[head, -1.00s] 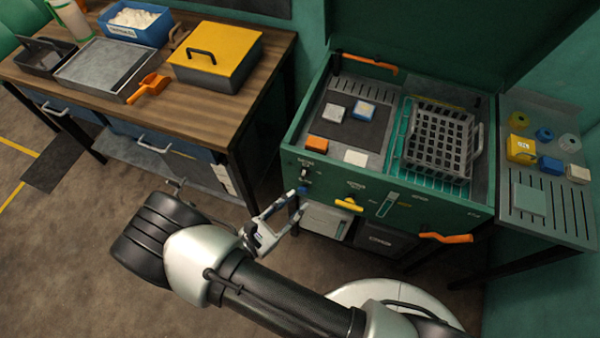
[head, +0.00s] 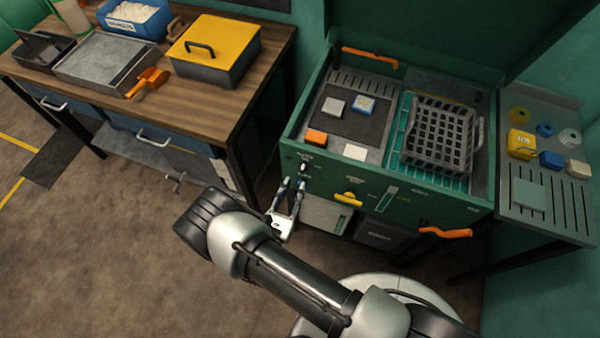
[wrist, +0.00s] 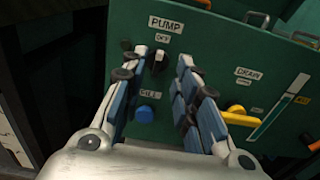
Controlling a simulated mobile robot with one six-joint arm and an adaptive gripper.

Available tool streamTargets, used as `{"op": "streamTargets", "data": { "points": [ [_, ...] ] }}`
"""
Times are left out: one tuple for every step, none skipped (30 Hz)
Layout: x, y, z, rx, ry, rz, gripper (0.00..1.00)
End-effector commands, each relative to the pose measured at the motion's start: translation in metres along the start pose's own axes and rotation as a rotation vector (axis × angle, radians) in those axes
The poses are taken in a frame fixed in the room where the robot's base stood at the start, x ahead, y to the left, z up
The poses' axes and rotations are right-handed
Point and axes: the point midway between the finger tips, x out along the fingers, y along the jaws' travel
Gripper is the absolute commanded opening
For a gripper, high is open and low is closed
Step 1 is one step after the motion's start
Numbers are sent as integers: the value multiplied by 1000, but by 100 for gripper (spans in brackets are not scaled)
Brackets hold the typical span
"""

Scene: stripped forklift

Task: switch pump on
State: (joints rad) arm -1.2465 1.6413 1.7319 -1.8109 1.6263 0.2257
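The pump switch (wrist: 157,60) is a small pale and black knob on the green front panel, below the PUMP label (wrist: 165,24) and a sign reading OFF. It also shows in the head view (head: 304,167). My gripper (wrist: 163,58) is open and empty, pointing at the panel. In the wrist view its fingertips lie left and right of the switch, the left one very close to it in the picture. I cannot tell whether they touch it. In the head view my gripper (head: 294,183) is just below the switch.
A blue button (wrist: 146,115) under a FILL label shows between the fingers. The yellow drain handle (wrist: 240,116) is right of the right finger. An orange handle (head: 445,235) sticks out farther right. The wooden bench (head: 215,107) stands left; floor between is clear.

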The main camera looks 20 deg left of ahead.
Motion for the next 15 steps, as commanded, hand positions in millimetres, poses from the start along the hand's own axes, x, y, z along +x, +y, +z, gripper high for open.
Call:
{"op": "streamTargets", "data": {
  "points": [
    [12, -2, -1, 1, -1, -7, 28],
    [18, -2, -1, 1, 0, -6, 28],
    [26, -2, -1, 0, -1, -7, 28],
    [31, -2, -1, 1, -1, -6, 28],
    [36, -2, 0, 1, -1, -6, 28],
    [42, -2, 0, 1, -1, -5, 28],
    [46, -2, 0, 0, -1, -5, 28],
    [49, -1, 0, 0, -1, -3, 28],
    [54, -1, 0, 1, -1, -4, 28],
    [56, -1, 0, 1, -1, -3, 28],
    [58, 0, 0, 1, -1, -2, 28],
    [60, 0, 0, 1, -1, -2, 28],
    [62, -1, 0, 0, -1, -2, 28],
    [63, -1, 0, 0, -1, -2, 28],
    [64, -1, 0, 0, -1, -2, 28]
  ]
}}
